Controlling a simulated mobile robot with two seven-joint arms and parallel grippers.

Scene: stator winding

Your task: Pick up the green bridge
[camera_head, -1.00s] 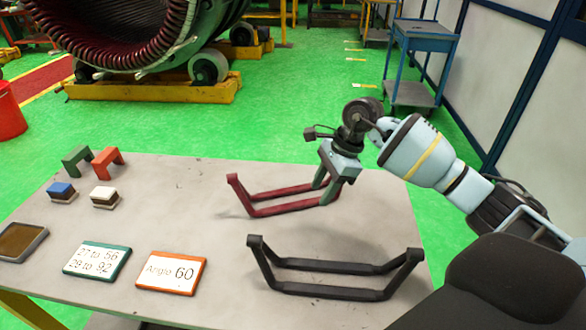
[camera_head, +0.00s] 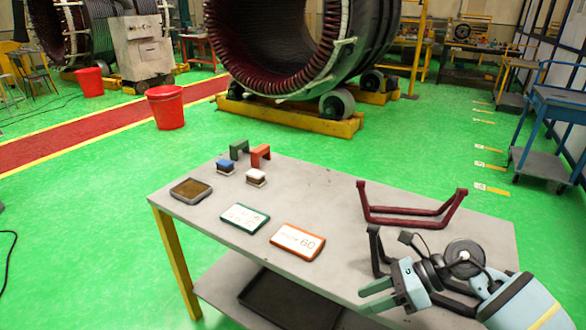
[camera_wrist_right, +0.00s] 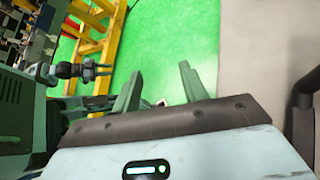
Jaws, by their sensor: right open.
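The green bridge (camera_head: 239,149), a small dark green arch, stands at the far left corner of the table in the head view, beside the orange bridge (camera_head: 261,155). My right gripper (camera_head: 362,299) is at the front right of the table, over its front edge area, far from the green bridge. Its fingers are apart and empty; they also show apart in the right wrist view (camera_wrist_right: 161,72), with green floor beyond. The green bridge does not show in the wrist view.
The grey table (camera_head: 330,185) also holds a blue-topped block (camera_head: 225,167), a white-topped block (camera_head: 256,177), a tray (camera_head: 190,191), two sign plates (camera_head: 244,218) (camera_head: 298,241), a dark red frame (camera_head: 410,219) and a black frame (camera_head: 374,250), partly hidden by my arm. The table's middle is clear.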

